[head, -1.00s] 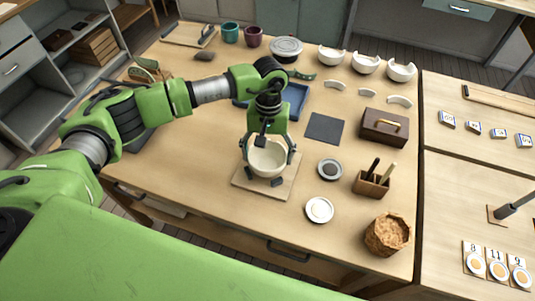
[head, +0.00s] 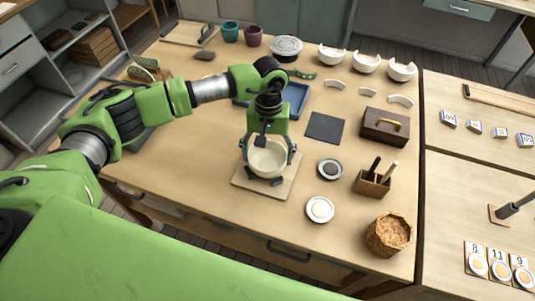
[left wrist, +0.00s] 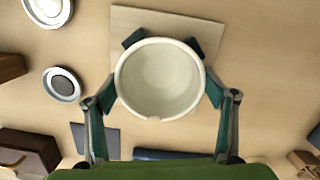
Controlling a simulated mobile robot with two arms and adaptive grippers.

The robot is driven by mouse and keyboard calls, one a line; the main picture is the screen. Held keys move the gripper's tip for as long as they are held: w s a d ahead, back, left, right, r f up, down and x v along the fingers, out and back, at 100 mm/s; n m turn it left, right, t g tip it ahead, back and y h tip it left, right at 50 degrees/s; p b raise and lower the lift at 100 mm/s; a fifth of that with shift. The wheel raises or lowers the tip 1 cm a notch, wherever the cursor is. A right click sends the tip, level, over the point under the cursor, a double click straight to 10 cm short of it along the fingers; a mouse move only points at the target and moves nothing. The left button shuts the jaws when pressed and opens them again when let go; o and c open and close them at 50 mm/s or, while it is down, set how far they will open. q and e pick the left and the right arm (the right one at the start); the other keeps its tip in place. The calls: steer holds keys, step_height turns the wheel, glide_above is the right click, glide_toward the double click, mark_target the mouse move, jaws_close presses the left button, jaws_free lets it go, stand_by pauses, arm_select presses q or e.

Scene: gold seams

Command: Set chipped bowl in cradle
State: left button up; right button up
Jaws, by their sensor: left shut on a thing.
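The cream chipped bowl (head: 267,162) is held upright between the fingers of my left gripper (head: 268,158). In the left wrist view the bowl (left wrist: 160,80) opens toward the camera, with a small notch in the rim on the gripper's side. The cradle (head: 242,181) is a square wooden board with dark pads, directly under the bowl; its bare board (left wrist: 165,20) and two pads show beyond the rim in the wrist view. The bowl hides the cradle's middle, so I cannot tell whether it touches the pads. My right gripper is not in view.
Right of the cradle are a dark dish (head: 330,169), a white dish (head: 320,209) and a tool holder (head: 371,184). A blue tray (head: 295,97) and dark mat (head: 324,127) lie behind. Several broken bowls (head: 366,63) and shards stand farther back. The table left of the cradle is clear.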

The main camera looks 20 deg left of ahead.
arm_select(q)
steer(key=shift+f+b, duration=0.15)
steer(key=shift+b, duration=0.2)
stand_by(0.5)
steer(key=o, duration=1.1)
steer(key=shift+o, duration=0.5)
step_height(320, 180, up, 6)
steer(key=p, duration=0.1)
steer(key=shift+p, duration=0.3)
stand_by(0.5)
